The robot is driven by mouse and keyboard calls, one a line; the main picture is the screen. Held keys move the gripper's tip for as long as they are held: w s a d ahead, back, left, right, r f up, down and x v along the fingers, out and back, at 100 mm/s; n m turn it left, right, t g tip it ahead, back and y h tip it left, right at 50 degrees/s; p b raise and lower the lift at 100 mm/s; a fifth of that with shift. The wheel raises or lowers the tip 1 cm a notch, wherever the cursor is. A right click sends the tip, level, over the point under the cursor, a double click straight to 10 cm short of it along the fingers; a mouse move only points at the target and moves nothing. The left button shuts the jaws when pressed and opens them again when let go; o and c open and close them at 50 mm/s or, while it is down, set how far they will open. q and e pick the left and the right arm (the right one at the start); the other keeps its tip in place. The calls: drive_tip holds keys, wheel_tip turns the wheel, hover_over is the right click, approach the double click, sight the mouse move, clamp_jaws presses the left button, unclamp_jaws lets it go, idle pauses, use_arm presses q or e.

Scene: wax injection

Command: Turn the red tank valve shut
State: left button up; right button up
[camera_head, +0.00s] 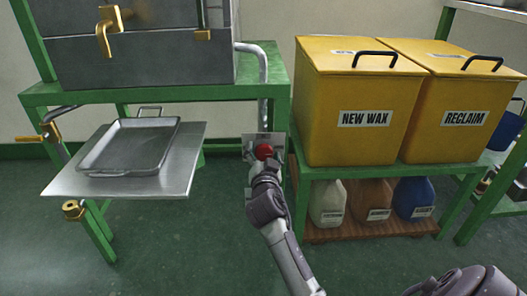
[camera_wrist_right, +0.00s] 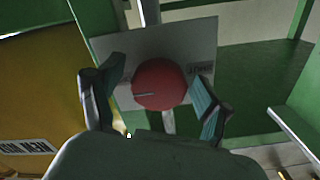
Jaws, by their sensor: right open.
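The round red tank valve (camera_head: 264,151) sits in front of a pale plate (camera_head: 252,139) beside the green stand's right legs. My left gripper is not in view.
A grey tank (camera_head: 150,58) with a brass tap stands on the green stand (camera_head: 240,92). A metal tray (camera_head: 130,147) lies on a shelf at left. Yellow NEW WAX (camera_head: 350,115) and RECLAIM (camera_head: 450,118) bins stand close at right, above several jugs. Green floor in front is clear.

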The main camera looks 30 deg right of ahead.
drive_tip(key=shift+c, duration=1.2)
drive_tip(key=c, duration=0.9)
drive_tip(key=shift+c, duration=0.2)
